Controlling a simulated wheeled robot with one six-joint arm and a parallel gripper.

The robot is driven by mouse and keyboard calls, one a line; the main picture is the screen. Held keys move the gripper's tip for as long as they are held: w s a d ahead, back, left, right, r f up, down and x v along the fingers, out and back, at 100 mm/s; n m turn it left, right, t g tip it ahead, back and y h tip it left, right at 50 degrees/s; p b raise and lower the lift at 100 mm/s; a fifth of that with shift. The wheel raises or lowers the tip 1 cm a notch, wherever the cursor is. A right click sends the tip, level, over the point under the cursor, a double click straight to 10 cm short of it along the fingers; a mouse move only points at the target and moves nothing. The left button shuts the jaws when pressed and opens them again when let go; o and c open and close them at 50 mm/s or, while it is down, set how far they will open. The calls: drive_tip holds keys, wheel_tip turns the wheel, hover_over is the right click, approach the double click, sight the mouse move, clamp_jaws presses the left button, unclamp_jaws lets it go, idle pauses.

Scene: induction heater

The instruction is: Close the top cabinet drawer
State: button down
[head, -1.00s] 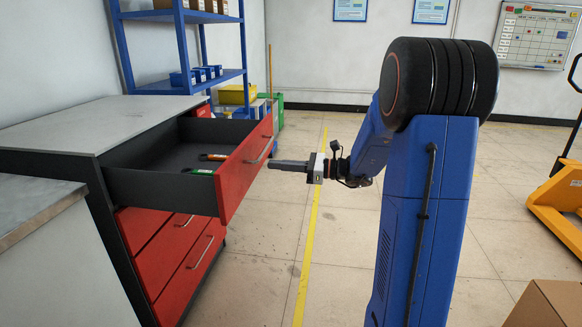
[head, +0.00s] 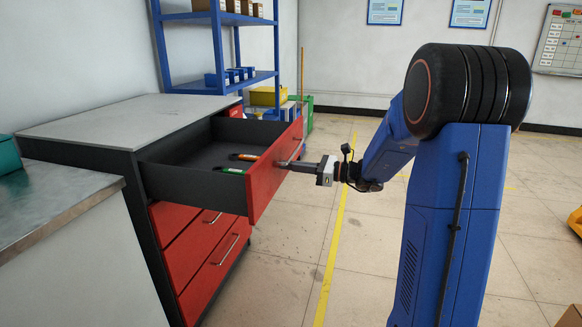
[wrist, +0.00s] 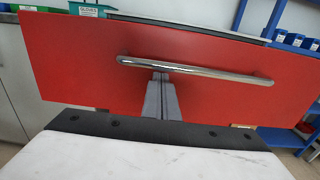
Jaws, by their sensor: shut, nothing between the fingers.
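The top cabinet drawer (head: 274,171) is pulled far out of the red and dark grey cabinet (head: 85,155), and its dark inside shows. A green item (head: 229,170) and an orange-and-black item (head: 243,156) lie in it. My gripper (head: 282,163) is shut and empty, its fingertips at the drawer's red front by the handle (head: 291,151). In the wrist view the shut fingers (wrist: 160,78) point at the red front (wrist: 90,70), with their tips just below the silver bar handle (wrist: 195,70). I cannot tell whether they touch the front.
The lower red drawers (head: 205,250) are shut. A metal-topped bench (head: 65,200) stands at the near left. A blue shelf (head: 215,55) with boxes stands behind the cabinet. The floor by the yellow line (head: 335,240) is clear.

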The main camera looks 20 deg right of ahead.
drive_tip(key=x, duration=3.4)
drive_tip(key=shift+a+f, duration=0.1)
drive_tip(key=shift+w+a, duration=0.2)
drive_tip(key=shift+a, duration=0.05)
drive_tip(key=shift+w+a, duration=0.1)
drive_tip(key=shift+r, duration=0.3)
